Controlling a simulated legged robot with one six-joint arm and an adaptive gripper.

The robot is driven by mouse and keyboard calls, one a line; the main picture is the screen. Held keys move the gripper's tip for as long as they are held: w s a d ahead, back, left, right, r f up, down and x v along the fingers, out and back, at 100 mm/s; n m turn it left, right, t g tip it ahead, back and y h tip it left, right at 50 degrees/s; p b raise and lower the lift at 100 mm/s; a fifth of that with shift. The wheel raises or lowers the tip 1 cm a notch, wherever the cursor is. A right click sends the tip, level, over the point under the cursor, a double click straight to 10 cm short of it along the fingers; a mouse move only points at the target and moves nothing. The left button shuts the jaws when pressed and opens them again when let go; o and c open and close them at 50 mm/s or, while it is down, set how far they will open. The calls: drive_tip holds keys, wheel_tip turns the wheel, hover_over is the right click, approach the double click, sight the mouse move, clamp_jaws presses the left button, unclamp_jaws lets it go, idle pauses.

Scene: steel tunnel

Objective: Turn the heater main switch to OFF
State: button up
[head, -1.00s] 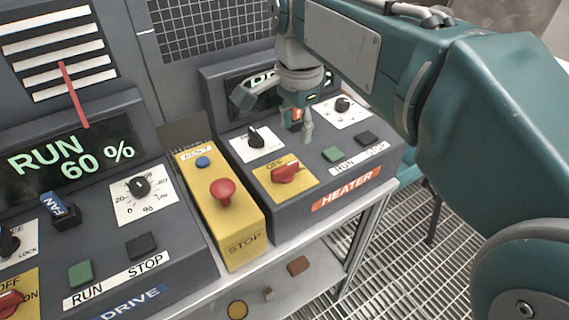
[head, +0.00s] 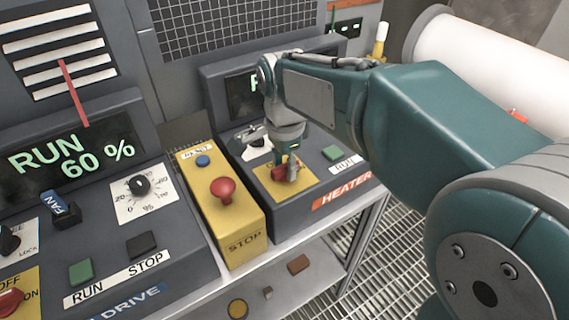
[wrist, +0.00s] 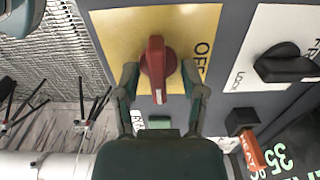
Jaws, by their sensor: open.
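The heater main switch is a red rotary handle (wrist: 156,62) on a yellow plate (wrist: 110,30). In the wrist view its long grip runs upright in the picture, with a pale mark at the lower end; the OFF label (wrist: 201,58) is to its right, so the mark does not point at OFF. In the head view the handle (head: 283,173) is partly hidden by my gripper (head: 287,172). My gripper is open, one finger on each side of the handle. In the wrist view (wrist: 159,75) a gap shows between each finger and the handle.
A black LOCK knob (wrist: 285,67) is beside the plate. A green RUN button (head: 332,153) is close to the gripper. The yellow box with the red STOP button (head: 223,190) stands just left of the heater panel. The fan drive panel is further left.

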drive_tip(key=shift+c, duration=0.3)
clamp_jaws()
drive_tip(key=shift+n, duration=0.4)
drive_tip(key=n, duration=0.3)
drive_tip(key=shift+n, duration=0.4)
drive_tip(key=n, duration=0.4)
drive_tip(key=shift+n, duration=0.3)
drive_tip(key=n, duration=0.8)
drive_tip(key=shift+n, duration=0.3)
